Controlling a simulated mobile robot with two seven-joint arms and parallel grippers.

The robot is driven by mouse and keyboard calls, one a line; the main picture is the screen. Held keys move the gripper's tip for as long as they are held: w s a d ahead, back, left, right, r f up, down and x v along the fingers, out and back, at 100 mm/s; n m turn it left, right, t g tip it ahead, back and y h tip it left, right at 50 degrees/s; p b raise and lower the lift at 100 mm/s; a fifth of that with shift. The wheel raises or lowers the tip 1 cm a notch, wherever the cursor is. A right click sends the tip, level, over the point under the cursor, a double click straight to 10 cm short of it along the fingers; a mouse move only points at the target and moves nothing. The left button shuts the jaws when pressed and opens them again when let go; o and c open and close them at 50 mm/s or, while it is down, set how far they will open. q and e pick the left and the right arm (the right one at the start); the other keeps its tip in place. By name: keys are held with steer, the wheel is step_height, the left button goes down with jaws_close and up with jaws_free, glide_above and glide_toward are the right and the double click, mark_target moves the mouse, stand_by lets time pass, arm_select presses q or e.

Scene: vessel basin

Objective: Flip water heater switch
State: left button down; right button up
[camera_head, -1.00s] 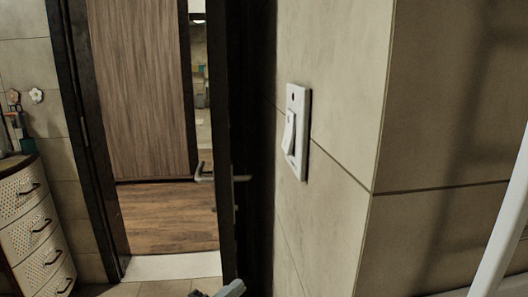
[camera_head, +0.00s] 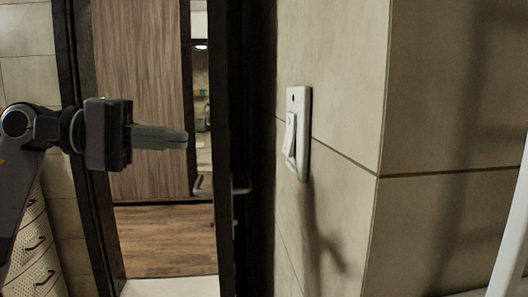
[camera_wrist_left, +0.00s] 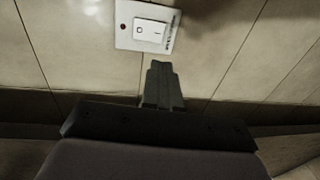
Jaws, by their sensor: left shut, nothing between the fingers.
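The water heater switch is a white rocker on a white wall plate (camera_head: 298,132), on the beige tiled wall right of the doorway. In the left wrist view the rocker (camera_wrist_left: 151,29) shows a circle mark and a line mark. My left gripper (camera_head: 186,138) is shut and empty, fingers pointing right toward the switch. It is at about the height of the switch and a clear gap lies between them in the head view. In the left wrist view its fingertips (camera_wrist_left: 161,66) lie just below the plate. My right gripper is not in view.
A dark door frame (camera_head: 85,200) and a door with a handle (camera_head: 240,190) stand behind my left gripper. A cream drawer cabinet (camera_head: 38,245) is at lower left. A white pole (camera_head: 510,240) is at the right edge. The wall around the switch is clear.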

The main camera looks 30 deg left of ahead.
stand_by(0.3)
arm_select(q)
steer(key=p, duration=0.6)
glide_toward(285, 149)
steer(key=x, duration=0.5)
steer(key=shift+d+r, duration=0.2)
steer(key=shift+d, duration=0.05)
steer(key=shift+w+d+f+p, duration=0.3)
steer(key=shift+w+d+p, duration=0.1)
steer(key=shift+w+d, duration=0.15)
